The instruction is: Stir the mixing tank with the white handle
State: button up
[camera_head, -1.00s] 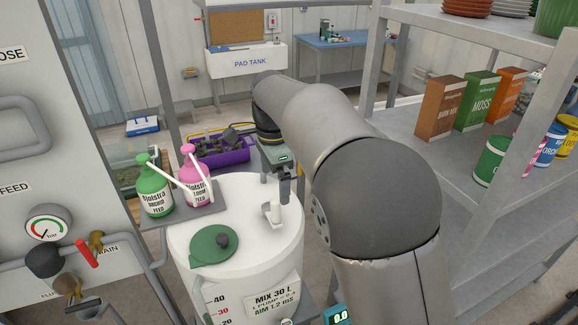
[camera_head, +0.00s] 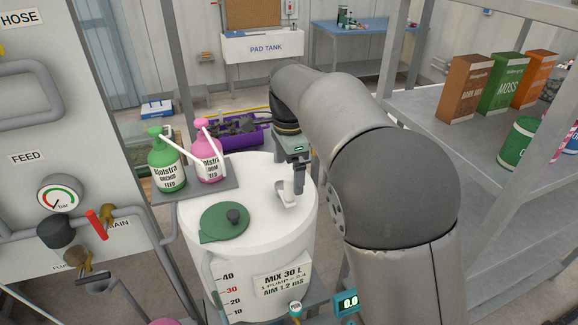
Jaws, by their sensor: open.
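The white mixing tank (camera_head: 262,245) stands at lower centre, with a "MIX 30 L" label and a level scale on its front. A green lid (camera_head: 222,226) with a black knob lies on its top at the left. The small white handle (camera_head: 288,200) stands on the right part of the top. My gripper (camera_head: 298,186) points down right at the handle, from behind it and slightly to its right. It is open. One dark finger shows, overlapping the handle's upper part. I cannot tell whether the handle is between the fingers or touched.
A green feed bottle (camera_head: 166,168) and a pink feed bottle (camera_head: 208,160) stand on a grey shelf (camera_head: 198,192) at the tank's back left. A pressure gauge (camera_head: 60,194) and pipes are at left. A shelving rack (camera_head: 430,125) with boxes stands at right, beyond my arm.

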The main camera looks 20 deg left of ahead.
aim_at(289, 190)
jog(key=shift+f+b, duration=1.95)
jog(key=shift+f, duration=1.65)
grip_shut()
